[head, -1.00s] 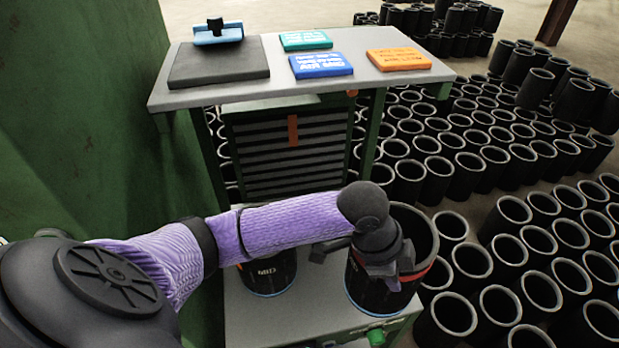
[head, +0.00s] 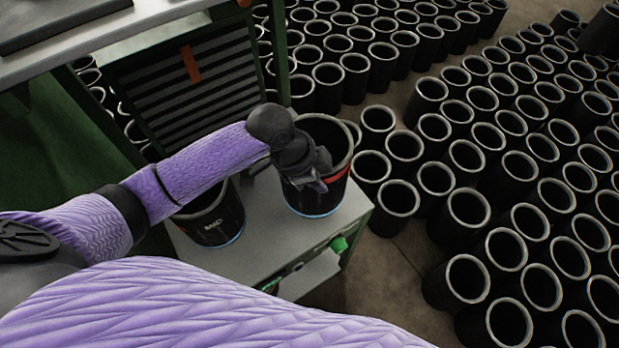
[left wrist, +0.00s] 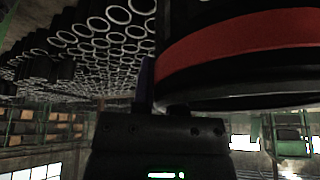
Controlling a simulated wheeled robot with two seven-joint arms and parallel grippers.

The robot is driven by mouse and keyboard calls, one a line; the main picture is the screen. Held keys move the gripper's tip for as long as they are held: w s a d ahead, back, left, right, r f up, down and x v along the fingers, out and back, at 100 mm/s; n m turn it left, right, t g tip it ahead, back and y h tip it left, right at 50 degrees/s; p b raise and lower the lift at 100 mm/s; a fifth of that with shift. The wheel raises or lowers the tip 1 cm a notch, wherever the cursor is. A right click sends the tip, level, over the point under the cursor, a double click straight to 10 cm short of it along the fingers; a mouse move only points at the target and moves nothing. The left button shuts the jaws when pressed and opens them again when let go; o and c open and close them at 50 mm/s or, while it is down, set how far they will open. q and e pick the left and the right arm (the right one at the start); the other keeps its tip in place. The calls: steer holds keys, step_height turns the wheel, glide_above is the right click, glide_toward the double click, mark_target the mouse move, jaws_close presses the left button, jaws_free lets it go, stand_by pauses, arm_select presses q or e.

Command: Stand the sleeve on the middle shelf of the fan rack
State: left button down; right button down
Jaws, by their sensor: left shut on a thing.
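A black sleeve with a red band (head: 336,178) is upright at the right part of a low grey top (head: 262,243). Its base, with a thin blue ring, seems to rest on or just above that top; I cannot tell which. My left gripper (head: 312,180) is shut on its near wall. The left wrist view shows the red-banded wall (left wrist: 240,48) right beside the gripper fingers (left wrist: 148,95). A second black sleeve marked MID (head: 213,222) stands to the left on the same top. I cannot tell which level is the middle shelf. My right gripper is out of view.
A slatted grey unit in a green frame (head: 185,85) stands behind. A higher table's edge (head: 110,45) crosses the upper left. Many black sleeves (head: 470,210) crowd the floor at right. A green knob (head: 338,244) sits on the low stand's front.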

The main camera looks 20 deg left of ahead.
mark_target(318, 193)
arm_select(q)
step_height(318, 193, down, 5)
steer(key=shift+r+b, duration=0.1)
steer(key=shift+b, duration=0.55)
steer(key=c, duration=0.7)
jaws_free()
steer(key=shift+o, duration=0.2)
steer(key=p+v, duration=0.8)
steer(key=shift+d+p, duration=0.1)
steer(key=shift+p, duration=0.25)
